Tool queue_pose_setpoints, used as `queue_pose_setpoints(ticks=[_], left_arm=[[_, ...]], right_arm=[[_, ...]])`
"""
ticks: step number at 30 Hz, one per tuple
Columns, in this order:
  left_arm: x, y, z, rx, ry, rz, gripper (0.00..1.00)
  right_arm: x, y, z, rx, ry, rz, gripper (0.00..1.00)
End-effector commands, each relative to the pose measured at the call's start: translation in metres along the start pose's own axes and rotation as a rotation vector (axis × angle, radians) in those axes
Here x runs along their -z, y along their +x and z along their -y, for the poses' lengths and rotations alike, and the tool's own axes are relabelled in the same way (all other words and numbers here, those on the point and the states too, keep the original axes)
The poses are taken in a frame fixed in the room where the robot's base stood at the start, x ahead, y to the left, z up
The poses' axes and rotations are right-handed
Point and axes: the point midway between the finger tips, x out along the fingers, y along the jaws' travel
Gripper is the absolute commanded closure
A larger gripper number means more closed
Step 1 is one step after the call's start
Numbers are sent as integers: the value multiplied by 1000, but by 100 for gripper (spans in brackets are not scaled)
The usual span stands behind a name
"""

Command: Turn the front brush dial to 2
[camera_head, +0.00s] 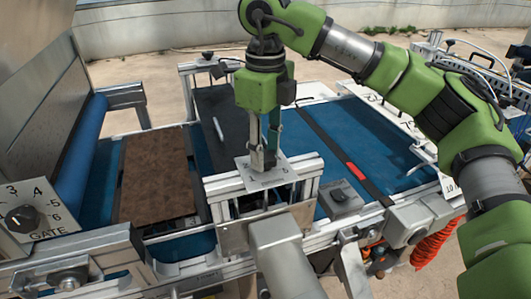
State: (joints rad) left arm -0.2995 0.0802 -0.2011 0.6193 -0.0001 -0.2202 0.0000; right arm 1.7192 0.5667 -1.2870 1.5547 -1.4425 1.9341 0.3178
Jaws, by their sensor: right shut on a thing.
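My right gripper (264,158) comes down from above at the middle of the machine, its arm reaching in from the right. It points straight down and is shut on the front brush dial, over a pale plate (247,178) with small marks. The fingers hide the dial's knob, and I cannot read its setting. My left gripper is not in view.
A gate dial (22,219) with numbers sits at the left. A brown soil-filled tray (155,178) lies on the blue belt (363,140). Metal rails and frames surround the plate.

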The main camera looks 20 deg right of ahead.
Motion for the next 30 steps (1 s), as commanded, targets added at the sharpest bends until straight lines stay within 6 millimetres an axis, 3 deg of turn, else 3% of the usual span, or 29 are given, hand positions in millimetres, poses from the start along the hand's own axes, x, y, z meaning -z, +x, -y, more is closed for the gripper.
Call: queue_pose_setpoints(ticks=[10,26,27,28,30], left_arm=[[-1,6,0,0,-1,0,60],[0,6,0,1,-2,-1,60],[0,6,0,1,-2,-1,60],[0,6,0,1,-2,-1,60],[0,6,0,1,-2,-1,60]], right_arm=[[0,-1,1,2,136,3,88],[0,-2,1,2,157,4,88],[0,-2,1,2,156,4,59],[0,-2,1,2,156,4,51],[0,-2,1,2,156,3,50]])
